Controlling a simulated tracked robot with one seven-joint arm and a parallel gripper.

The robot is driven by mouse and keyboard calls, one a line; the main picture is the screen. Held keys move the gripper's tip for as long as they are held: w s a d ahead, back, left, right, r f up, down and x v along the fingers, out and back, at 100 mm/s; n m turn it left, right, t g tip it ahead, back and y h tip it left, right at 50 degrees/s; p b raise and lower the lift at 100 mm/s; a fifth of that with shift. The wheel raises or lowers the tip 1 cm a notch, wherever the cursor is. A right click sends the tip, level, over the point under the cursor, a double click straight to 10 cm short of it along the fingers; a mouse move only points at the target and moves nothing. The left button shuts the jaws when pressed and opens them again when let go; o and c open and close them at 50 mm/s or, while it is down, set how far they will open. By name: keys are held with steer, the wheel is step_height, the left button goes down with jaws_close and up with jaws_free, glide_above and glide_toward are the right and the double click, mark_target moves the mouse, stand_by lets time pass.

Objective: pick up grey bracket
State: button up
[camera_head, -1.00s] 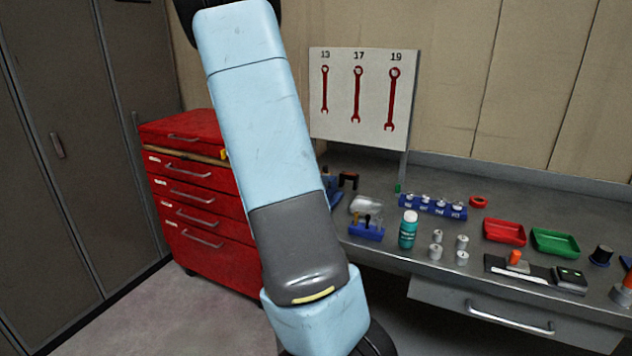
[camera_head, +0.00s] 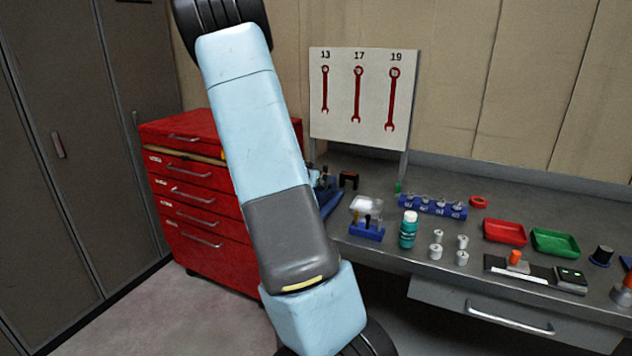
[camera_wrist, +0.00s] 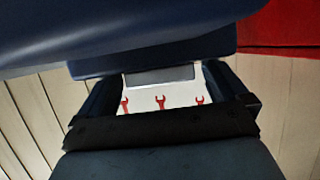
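In the wrist view, which is upside down, a flat grey piece (camera_wrist: 160,76), likely the grey bracket, shows against the dark blue vise (camera_wrist: 150,35). My gripper (camera_wrist: 163,88) has its two dark fingers spread, one on each side of the grey piece. A pale gap shows beside the right finger; I cannot tell whether the left one touches. In the head view the blue vise (camera_head: 326,190) shows partly behind my arm on the left of the bench. My gripper and the bracket are hidden there.
The wrench board (camera_head: 358,98) stands behind the vise. Near the vise are a blue tool holder (camera_head: 367,232), a teal bottle (camera_head: 408,230) and a blue socket rack (camera_head: 432,206). A red tray (camera_head: 504,231) and green tray (camera_head: 555,242) lie right. The red tool cabinet (camera_head: 185,128) is left.

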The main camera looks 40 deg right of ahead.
steer(key=c, duration=1.2)
steer(key=shift+c, duration=0.5)
steer(key=shift+r, duration=0.15)
